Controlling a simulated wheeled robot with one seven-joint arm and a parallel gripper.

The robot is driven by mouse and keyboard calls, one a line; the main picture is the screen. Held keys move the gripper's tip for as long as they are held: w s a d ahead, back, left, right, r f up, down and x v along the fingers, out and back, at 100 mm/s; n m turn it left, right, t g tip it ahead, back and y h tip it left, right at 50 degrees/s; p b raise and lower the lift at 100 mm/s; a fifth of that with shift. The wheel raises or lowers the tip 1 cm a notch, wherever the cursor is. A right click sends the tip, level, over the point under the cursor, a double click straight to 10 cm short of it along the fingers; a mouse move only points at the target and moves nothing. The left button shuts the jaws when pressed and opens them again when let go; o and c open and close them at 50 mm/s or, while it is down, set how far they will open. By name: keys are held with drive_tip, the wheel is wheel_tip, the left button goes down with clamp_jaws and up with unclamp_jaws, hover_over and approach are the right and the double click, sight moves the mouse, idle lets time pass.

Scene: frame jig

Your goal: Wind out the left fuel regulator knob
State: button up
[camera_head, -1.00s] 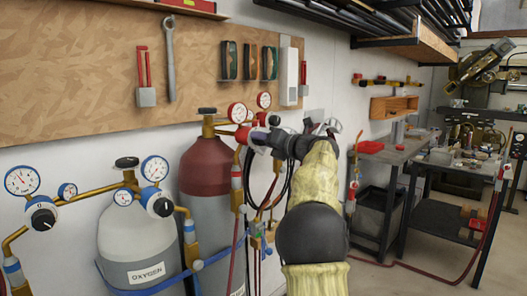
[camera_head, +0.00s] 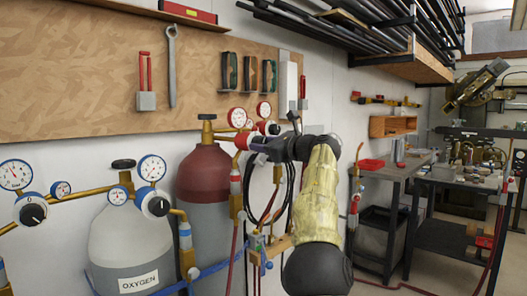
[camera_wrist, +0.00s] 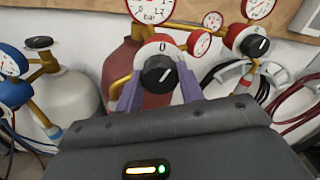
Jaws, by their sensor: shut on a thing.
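The left fuel regulator knob (camera_wrist: 158,76) is black with a pale pointer line, on a red and white collar marked 0. In the wrist view it sits between the two purple fingers of my gripper (camera_wrist: 159,92), which is shut on it. In the head view my gripper (camera_head: 256,144) reaches the regulator from the right and covers most of the knob; the collar's red edge (camera_head: 242,139) shows. The right fuel regulator knob (camera_wrist: 255,46) stands apart to the right. The dark red fuel cylinder (camera_head: 203,170) is behind and left.
The oxygen cylinder (camera_head: 130,245) with blue-rimmed gauges and two knobs stands left. Red-rimmed gauges (camera_head: 237,117) crowd close above my gripper. Looped hoses (camera_wrist: 290,105) hang to the right. A metal bench (camera_head: 385,172) stands farther right, with open floor before it.

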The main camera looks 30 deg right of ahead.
drive_tip(key=shift+w+f+n+b, duration=0.15)
drive_tip(key=shift+n+b, duration=0.1)
drive_tip(key=shift+n, duration=0.4)
drive_tip(key=shift+s+f+n+b, duration=0.1)
drive_tip(key=shift+n+b, duration=0.1)
drive_tip(key=shift+n, duration=0.45)
drive_tip(key=o, duration=1)
drive_tip(key=shift+r, duration=0.1)
drive_tip(key=b+v, duration=0.4)
drive_tip(key=v, duration=1.3)
drive_tip(key=shift+s+d+r+b, duration=0.1)
drive_tip(key=shift+s+b, duration=0.1)
drive_tip(key=shift+b, duration=0.1)
